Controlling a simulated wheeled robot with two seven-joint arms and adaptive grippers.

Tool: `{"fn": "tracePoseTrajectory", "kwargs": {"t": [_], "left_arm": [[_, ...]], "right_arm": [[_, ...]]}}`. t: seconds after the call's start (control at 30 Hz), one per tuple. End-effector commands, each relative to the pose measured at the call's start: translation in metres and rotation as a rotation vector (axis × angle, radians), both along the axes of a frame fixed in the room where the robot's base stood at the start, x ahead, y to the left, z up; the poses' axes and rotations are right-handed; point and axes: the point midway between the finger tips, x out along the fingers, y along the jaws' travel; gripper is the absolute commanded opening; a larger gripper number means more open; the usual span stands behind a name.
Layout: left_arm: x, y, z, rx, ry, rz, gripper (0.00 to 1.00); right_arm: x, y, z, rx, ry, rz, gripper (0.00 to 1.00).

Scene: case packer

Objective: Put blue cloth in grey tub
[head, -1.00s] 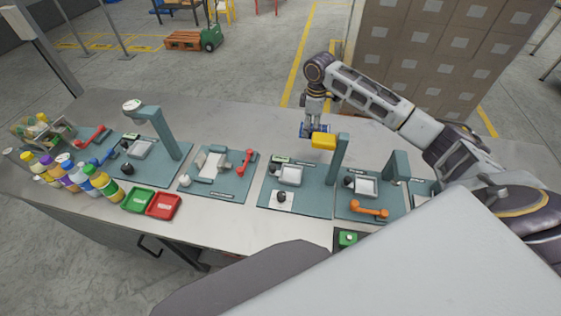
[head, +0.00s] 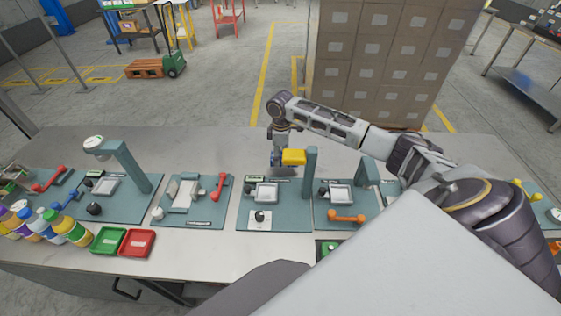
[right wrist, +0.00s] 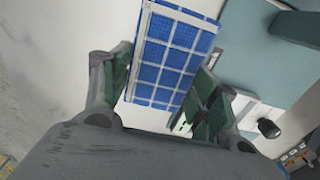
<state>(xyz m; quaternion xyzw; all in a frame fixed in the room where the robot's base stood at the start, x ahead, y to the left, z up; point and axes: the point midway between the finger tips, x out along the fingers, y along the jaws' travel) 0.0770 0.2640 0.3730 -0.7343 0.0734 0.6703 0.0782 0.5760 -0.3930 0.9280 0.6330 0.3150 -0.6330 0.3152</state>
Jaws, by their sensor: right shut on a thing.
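My right gripper (head: 277,152) hangs over the back part of the bench, behind the row of stations. In the right wrist view the blue cloth (right wrist: 172,58) is a folded blue piece with white grid lines, held between the two green-padded fingers (right wrist: 160,85). I cannot make out a grey tub in either view. My left gripper is not in view.
A green tray (head: 109,240), a red tray (head: 137,243) and several bottles stand at the front left. Stacked cartons (head: 380,60) rise behind the bench.

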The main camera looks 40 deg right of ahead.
Motion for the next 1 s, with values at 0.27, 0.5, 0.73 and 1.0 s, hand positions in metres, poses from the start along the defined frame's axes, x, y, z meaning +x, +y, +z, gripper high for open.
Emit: {"fn": "tracePoseTrajectory", "kwargs": {"t": [0.27, 0.5, 0.73, 1.0], "left_arm": [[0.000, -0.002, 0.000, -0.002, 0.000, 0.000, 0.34], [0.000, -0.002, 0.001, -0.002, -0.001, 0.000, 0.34], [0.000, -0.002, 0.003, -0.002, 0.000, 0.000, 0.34], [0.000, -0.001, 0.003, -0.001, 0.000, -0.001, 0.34]], "right_arm": [[0.000, 0.000, -0.001, 0.000, 0.000, 0.000, 0.38], [-0.001, 0.000, -0.016, 0.000, 0.003, 0.001, 0.38], [0.000, 0.000, -0.036, 0.000, 0.000, 0.001, 0.38], [0.000, 0.000, -0.038, -0.001, -0.001, 0.001, 0.38]]}}
